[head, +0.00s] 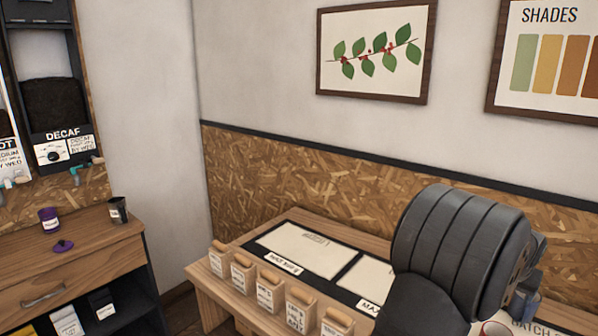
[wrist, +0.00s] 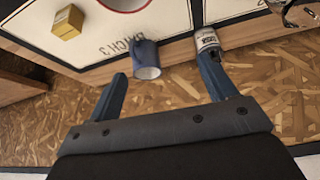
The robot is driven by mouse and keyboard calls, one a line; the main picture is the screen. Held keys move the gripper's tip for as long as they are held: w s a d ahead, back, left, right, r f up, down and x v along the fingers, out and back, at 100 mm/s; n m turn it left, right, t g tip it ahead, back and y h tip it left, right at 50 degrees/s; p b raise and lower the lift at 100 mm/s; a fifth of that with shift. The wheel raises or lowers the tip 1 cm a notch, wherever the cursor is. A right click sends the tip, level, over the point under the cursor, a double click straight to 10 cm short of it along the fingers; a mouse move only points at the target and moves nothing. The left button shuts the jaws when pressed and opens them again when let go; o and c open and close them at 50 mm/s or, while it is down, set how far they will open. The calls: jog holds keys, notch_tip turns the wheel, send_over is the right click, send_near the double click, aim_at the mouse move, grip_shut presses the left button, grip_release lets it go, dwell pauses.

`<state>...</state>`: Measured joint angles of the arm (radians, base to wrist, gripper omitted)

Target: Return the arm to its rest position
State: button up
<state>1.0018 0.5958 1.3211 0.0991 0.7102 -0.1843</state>
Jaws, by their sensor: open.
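My gripper (wrist: 163,68) is open in the wrist view, its two blue-grey fingers spread wide with nothing held between them. Beyond the fingertips are a blue mug (wrist: 146,60) and a pale labelled can (wrist: 207,41), near the edge of the table's white panels. The right fingertip overlaps the can in the picture; I cannot tell whether they touch. In the head view my dark arm fills the lower right and hides the gripper and part of the table.
Several labelled wooden-topped containers (head: 243,272) line the table's left edge in the head view. A yellow block (wrist: 68,21) sits on a panel in the wrist view. A particleboard wall (head: 290,178) rises behind the table. A wooden cabinet (head: 75,262) stands left, holding a purple cup (head: 48,219).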

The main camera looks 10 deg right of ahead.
jog(key=s+d+m, duration=0.1)
jog(key=s+d, duration=0.7)
jog(key=d, duration=0.3)
jog(key=s+d+f+m+g+h, duration=0.1)
jog(key=s+d+m, duration=0.1)
jog(key=s+d, duration=0.7)
jog(key=d, duration=0.3)
jog(key=shift+d+f, duration=0.15)
jog(key=shift+f, duration=0.1)
